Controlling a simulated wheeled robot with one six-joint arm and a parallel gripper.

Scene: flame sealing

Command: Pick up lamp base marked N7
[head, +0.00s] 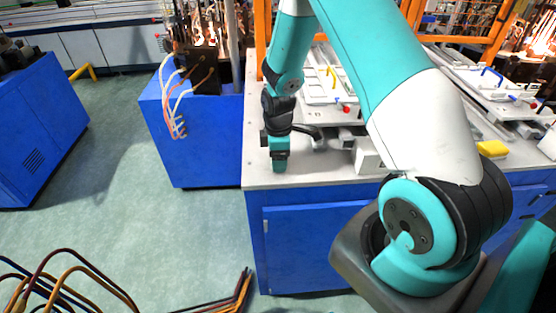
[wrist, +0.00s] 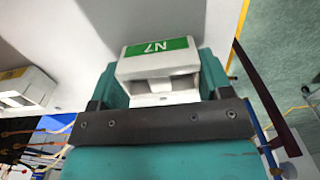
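The lamp base marked N7 (wrist: 158,65) is a white block with a green label, seen upside down in the wrist view. It sits between the two teal fingers of my gripper (wrist: 160,85), which press against its left and right sides with no visible gap. In the head view my gripper (head: 280,160) points down at the left end of the white worktop (head: 320,178). The lamp base is hidden there behind the gripper. I cannot tell whether it still touches the worktop.
Another white block (wrist: 22,85) lies to the left in the wrist view. In the head view a white block (head: 369,156) stands right of my gripper, and a yellow block (head: 492,149) is farther right. A blue cabinet with cables (head: 205,135) stands left of the worktop.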

